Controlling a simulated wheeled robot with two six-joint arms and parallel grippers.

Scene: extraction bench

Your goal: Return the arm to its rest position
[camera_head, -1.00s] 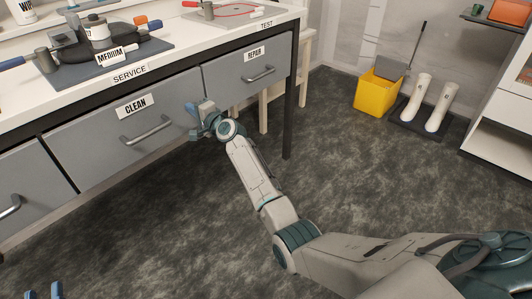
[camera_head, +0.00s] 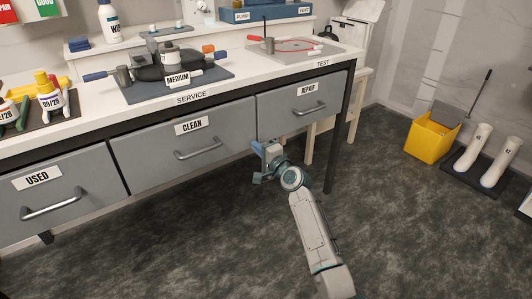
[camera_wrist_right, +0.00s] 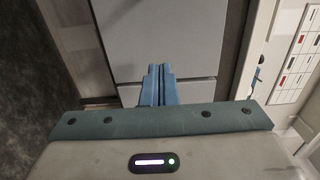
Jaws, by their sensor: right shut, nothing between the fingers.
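My right arm reaches in from the bottom of the head view. Its gripper (camera_head: 260,154) is near the gap between the CLEAN drawer (camera_head: 228,127) and the REPAIR drawer (camera_head: 275,110). In the right wrist view its blue fingers (camera_wrist_right: 160,84) are together with nothing between them, pointing at a grey drawer front (camera_wrist_right: 195,45). I cannot tell the exact gap to that front. My left gripper is out of view.
The drawers, including the USED drawer (camera_head: 80,190), look shut. Their handles stick out. The bench top (camera_head: 250,85) holds a grey mat (camera_head: 215,82) with equipment. A yellow bucket (camera_head: 430,140) and white boots (camera_head: 500,163) stand at right. The dark floor (camera_head: 170,250) is clear.

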